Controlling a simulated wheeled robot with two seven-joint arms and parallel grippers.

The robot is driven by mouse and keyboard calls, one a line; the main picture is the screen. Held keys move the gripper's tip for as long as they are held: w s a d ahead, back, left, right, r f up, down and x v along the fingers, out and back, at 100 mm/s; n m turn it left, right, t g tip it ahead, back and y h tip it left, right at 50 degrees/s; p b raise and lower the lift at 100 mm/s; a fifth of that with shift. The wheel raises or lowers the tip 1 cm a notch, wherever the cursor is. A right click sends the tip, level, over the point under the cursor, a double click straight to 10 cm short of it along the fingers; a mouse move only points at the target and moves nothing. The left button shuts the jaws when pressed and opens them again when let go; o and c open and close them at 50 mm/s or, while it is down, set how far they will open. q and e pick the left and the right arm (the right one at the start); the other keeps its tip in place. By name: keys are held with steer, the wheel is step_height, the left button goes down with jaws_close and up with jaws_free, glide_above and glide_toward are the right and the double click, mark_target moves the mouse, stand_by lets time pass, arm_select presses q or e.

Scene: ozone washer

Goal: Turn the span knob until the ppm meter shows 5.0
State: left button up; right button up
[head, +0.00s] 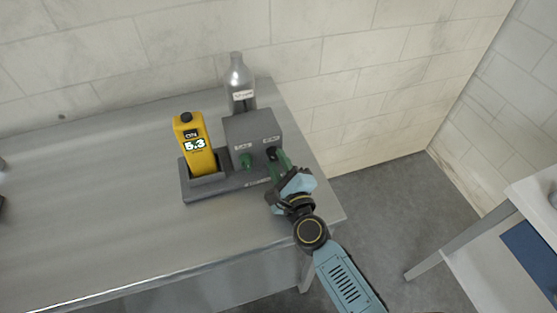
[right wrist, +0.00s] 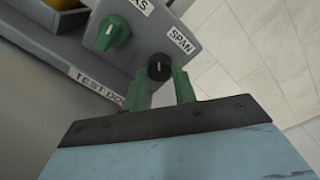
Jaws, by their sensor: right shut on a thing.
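The yellow ppm meter (head: 196,150) stands in the left part of the grey test dock (head: 190,190) and reads 5.3. The black span knob (right wrist: 159,67) is on the front of the grey box (head: 245,129), under the SPAN label, with a pale pointer mark. My right gripper (head: 276,158) is at the knob; in the right wrist view its green fingers (right wrist: 160,80) are on both sides of the knob, shut on it. The fingers hide part of the knob in the head view. My left gripper is not in view.
A green gas knob (head: 246,161) sits just left of the span knob and also shows in the right wrist view (right wrist: 111,33). A silver gas bottle (head: 238,76) stands behind the box.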

steer(key=shift+n+p, duration=0.6)
steer(key=shift+n, duration=1.3)
steer(key=o, duration=1)
steer(key=v, duration=1.3)
steer(key=shift+s+r, duration=0.1)
steer(key=shift+s, duration=0.15)
